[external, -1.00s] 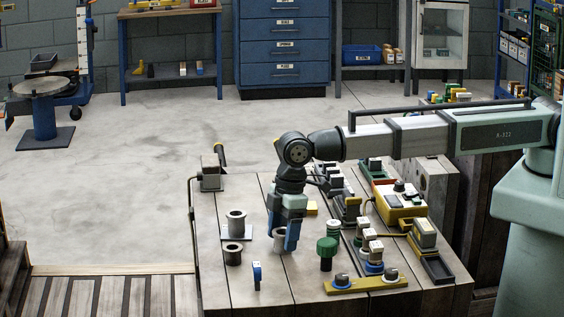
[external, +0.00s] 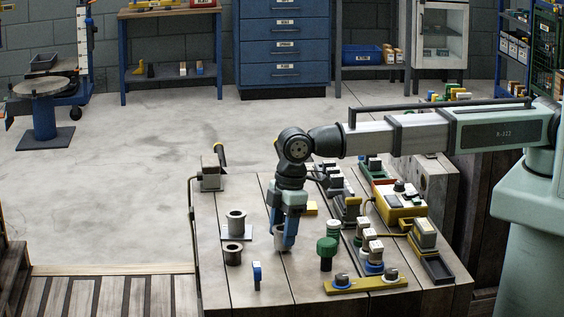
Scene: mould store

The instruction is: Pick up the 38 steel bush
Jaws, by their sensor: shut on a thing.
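My gripper (external: 284,243) points straight down over the front middle of the bench, its blue fingers shut on a small grey steel bush (external: 282,245). The fingers hide most of this bush, and I cannot tell whether it still touches the bench. No size marking is readable on any bush.
A green knobbed piece (external: 327,250) stands close to the right of my gripper. A small blue item (external: 257,275) stands in front to the left. A yellow bar (external: 366,284) with knobs lies at the front right. The bench's left front is clear.

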